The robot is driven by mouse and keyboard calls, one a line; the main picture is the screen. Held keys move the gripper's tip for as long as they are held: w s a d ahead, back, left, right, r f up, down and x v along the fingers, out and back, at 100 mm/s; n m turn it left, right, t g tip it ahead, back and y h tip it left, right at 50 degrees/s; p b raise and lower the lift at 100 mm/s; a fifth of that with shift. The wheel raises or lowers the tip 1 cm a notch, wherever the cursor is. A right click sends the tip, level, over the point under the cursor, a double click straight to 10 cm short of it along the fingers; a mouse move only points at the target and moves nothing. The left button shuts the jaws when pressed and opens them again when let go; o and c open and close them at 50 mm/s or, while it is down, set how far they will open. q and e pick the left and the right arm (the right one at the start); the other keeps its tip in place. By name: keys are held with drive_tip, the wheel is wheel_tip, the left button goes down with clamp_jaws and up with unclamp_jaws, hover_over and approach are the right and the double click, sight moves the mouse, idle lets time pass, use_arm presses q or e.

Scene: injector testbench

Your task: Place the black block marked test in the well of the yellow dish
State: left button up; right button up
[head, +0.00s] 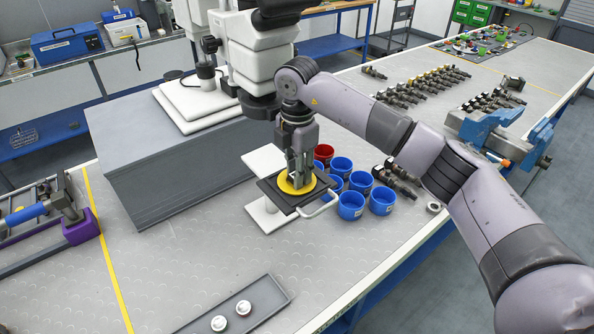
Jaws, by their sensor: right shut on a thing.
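The yellow dish (285,187) sits on a black square plate (273,197) on a white stand. My right gripper (299,181) points straight down over the dish, with its fingertips at or just above the dish's middle. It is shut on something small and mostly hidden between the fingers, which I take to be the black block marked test. I cannot see its marking, or whether it touches the well. My left gripper is not in view.
Blue cups (351,205) and a red cup (323,153) stand close to the right of the stand. A grey block (165,160) stands at its left. A grey tray (259,290) with two round white pieces lies in front. The tabletop between is clear.

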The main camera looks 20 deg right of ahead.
drive_tip(key=shift+s+f, duration=0.3)
drive_tip(key=shift+f, duration=0.35)
drive_tip(key=o, duration=0.8)
drive_tip(key=shift+o, duration=1.2)
drive_tip(key=shift+w, duration=0.1)
drive_tip(key=shift+w+f, duration=0.1)
drive_tip(key=shift+r, duration=0.2)
wheel_tip(320, 180, up, 8)
drive_tip(key=shift+r, duration=0.1)
